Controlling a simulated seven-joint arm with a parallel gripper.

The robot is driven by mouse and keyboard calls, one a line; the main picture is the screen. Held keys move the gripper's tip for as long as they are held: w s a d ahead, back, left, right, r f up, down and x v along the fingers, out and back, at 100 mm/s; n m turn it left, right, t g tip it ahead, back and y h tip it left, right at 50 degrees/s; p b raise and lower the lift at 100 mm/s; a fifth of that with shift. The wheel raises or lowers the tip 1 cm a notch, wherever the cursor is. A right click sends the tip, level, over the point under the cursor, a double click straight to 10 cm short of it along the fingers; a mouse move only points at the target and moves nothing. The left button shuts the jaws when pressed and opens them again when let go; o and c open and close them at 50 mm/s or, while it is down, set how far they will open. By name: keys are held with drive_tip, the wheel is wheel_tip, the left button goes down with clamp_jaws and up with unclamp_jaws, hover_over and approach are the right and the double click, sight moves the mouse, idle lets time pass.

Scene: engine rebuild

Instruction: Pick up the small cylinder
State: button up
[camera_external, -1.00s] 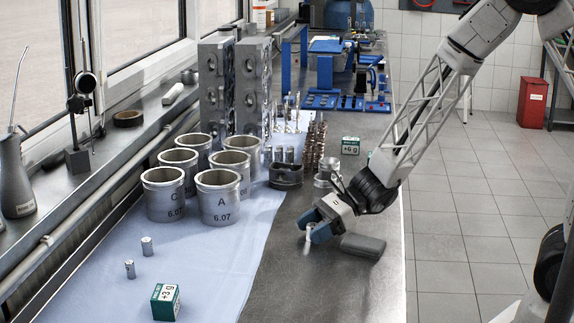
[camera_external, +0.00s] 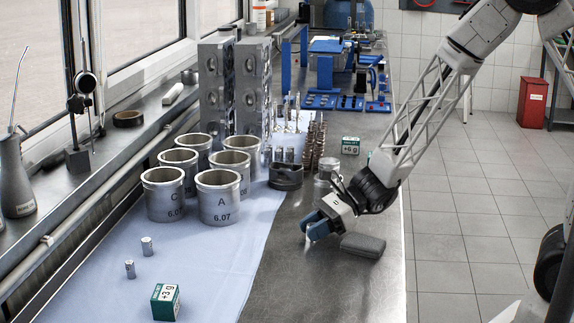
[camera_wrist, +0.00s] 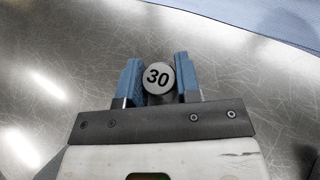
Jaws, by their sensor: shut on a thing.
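A small grey cylinder (camera_wrist: 157,77) marked "30" sits between the two blue fingers of my gripper (camera_wrist: 159,82) in the wrist view. My gripper is shut on it, with the numbered round end facing the camera. In the external view my gripper (camera_external: 315,227) is low over the bare metal bench, and its fingers hide the held cylinder. Two other small metal cylinders stand upright on the blue cloth at the left, one farther back (camera_external: 147,246) and one nearer (camera_external: 130,269).
A dark grey rounded block (camera_external: 363,245) lies just right of my gripper. A green-and-white box (camera_external: 166,302) is on the near cloth. The near metal bench is clear.

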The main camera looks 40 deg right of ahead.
drive_tip(key=shift+r, duration=0.2)
drive_tip(key=shift+r, duration=1.45)
drive_tip(key=shift+s+d+r, duration=0.2)
drive_tip(key=shift+s, duration=0.05)
drive_tip(key=s+d, duration=0.3)
drive_tip(key=s, duration=0.1)
drive_tip(key=s+d+r, duration=0.1)
drive_tip(key=s+d, duration=0.2)
drive_tip(key=s, duration=0.1)
drive_tip(key=s+d, duration=0.2)
drive_tip(key=s, duration=0.2)
drive_tip(key=shift+s+d+r, duration=0.15)
drive_tip(key=shift+s+d, duration=0.15)
drive_tip(key=shift+d, duration=0.1)
